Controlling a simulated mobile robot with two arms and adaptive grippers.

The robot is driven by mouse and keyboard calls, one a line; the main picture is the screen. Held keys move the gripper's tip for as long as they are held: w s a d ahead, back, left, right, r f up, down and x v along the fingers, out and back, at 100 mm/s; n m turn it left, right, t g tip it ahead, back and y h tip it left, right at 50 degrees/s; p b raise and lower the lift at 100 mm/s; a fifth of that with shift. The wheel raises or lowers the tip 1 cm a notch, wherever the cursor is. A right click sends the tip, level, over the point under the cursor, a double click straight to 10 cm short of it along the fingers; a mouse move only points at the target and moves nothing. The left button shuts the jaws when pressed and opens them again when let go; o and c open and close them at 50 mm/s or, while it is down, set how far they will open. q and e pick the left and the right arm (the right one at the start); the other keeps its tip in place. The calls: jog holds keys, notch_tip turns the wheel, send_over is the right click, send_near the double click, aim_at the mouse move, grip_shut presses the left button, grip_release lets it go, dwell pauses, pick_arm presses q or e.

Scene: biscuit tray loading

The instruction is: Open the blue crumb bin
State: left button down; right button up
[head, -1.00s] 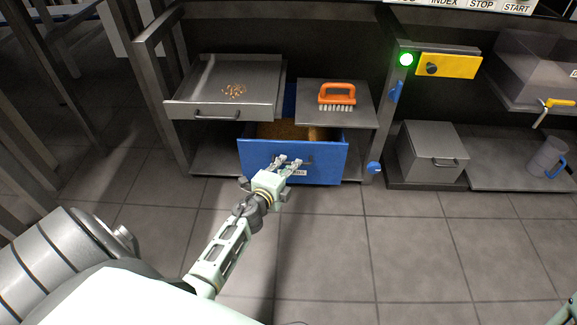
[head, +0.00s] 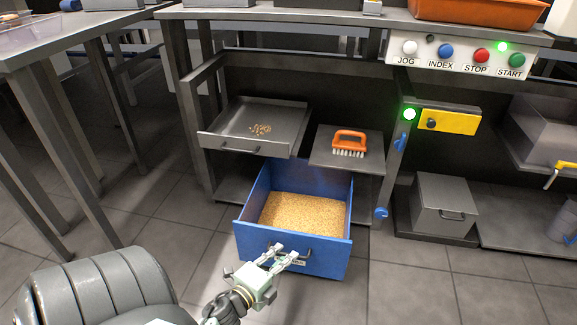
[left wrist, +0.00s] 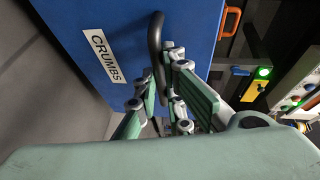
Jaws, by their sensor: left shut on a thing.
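The blue crumb bin (head: 246,239) is a drawer under the workbench, pulled well out, with golden crumbs (head: 303,213) covering its floor. Its front also shows in the left wrist view (left wrist: 90,15), with a CRUMBS label (left wrist: 104,55) and a dark bar handle (left wrist: 155,32). My left gripper (head: 281,255) is at the bin's front. In the left wrist view its fingers (left wrist: 165,75) are closed around one end of the handle. My right gripper does not show.
A grey tray (head: 215,130) with some crumbs sits above left of the bin. An orange brush (head: 350,142) lies on a shelf (head: 325,158) above right. A grey lidded box (head: 440,202) stands on the right. The tiled floor (head: 420,290) ahead is clear.

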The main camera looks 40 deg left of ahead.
pick_arm(q)
jog(key=shift+s+d, duration=0.3)
jog(key=shift+s, duration=0.25)
jog(key=shift+s+d, duration=0.3)
jog(key=shift+s, duration=0.2)
jog(key=shift+f, duration=0.1)
jog(key=c, duration=2.2)
grip_release()
jog(key=shift+o, duration=0.2)
jog(key=v, duration=1.2)
